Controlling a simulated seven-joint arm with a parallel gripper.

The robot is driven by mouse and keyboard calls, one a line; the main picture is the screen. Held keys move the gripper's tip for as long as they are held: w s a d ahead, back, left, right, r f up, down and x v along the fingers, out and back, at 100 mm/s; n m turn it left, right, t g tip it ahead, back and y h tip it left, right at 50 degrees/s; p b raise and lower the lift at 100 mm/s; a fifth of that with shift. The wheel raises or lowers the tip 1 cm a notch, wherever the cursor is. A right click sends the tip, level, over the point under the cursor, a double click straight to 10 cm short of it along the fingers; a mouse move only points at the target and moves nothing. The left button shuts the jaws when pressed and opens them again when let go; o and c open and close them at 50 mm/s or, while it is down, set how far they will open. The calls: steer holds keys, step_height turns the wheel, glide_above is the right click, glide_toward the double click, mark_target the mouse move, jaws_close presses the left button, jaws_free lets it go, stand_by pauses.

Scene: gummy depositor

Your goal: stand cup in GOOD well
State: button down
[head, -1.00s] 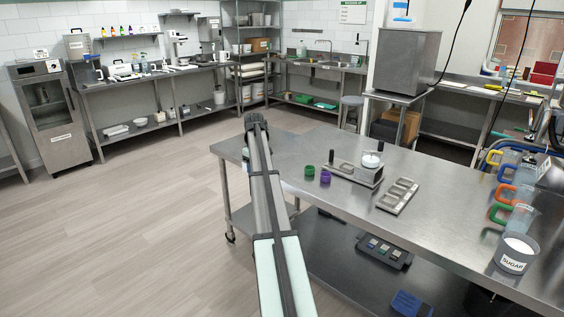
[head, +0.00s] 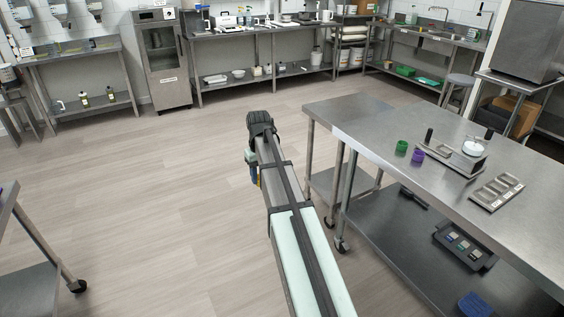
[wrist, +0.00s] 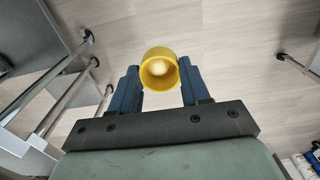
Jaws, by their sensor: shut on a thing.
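In the wrist view a yellow cup (wrist: 160,70) is held between the two blue fingers of my gripper (wrist: 159,80), with its open mouth facing the camera. The floor is behind it. In the head view my arm reaches out over the open floor, left of the steel table. My gripper's fingers and the cup are mostly hidden there behind the arm's end. A green cup (head: 402,147) and a purple cup (head: 418,156) stand on the table. A tray with several square wells (head: 496,191) lies on the table to their right. I cannot read any GOOD label.
The steel table (head: 385,122) fills the right side. A small device with a white round top (head: 473,147) stands on it behind the tray. A dark tray (head: 465,246) lies on its lower shelf. Another table's edge (head: 12,203) is at the left. Floor between is clear.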

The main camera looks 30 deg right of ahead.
steer(key=s+a+f+m, duration=0.1)
steer(key=s+a+f, duration=0.1)
steer(key=s+a, duration=0.35)
steer(key=s+d+r+m, duration=0.2)
steer(key=s+d, duration=0.6)
steer(key=d, duration=0.9)
steer(key=s+d+r+m, duration=0.2)
steer(key=s+d, duration=0.6)
steer(key=d, duration=1)
steer(key=s+d+r+m, duration=0.2)
steer(key=s+d+m, duration=0.3)
steer(key=d, duration=1.3)
steer(key=shift+s+d+r, duration=0.15)
steer(key=shift+s+r, duration=0.05)
steer(key=shift+s, duration=0.7)
steer(key=shift+s+d+r, duration=0.1)
steer(key=shift+s+r, duration=0.1)
steer(key=shift+s, duration=0.7)
steer(key=s+d+r+n, duration=0.3)
steer(key=s+d+n, duration=0.2)
steer(key=s+d, duration=0.3)
steer(key=s+d+r+n, duration=0.3)
steer(key=s+d+n, duration=0.2)
steer(key=d, duration=0.8)
steer(key=shift+s+d+r, duration=0.2)
steer(key=shift+s+d, duration=0.05)
steer(key=shift+s, duration=1.1)
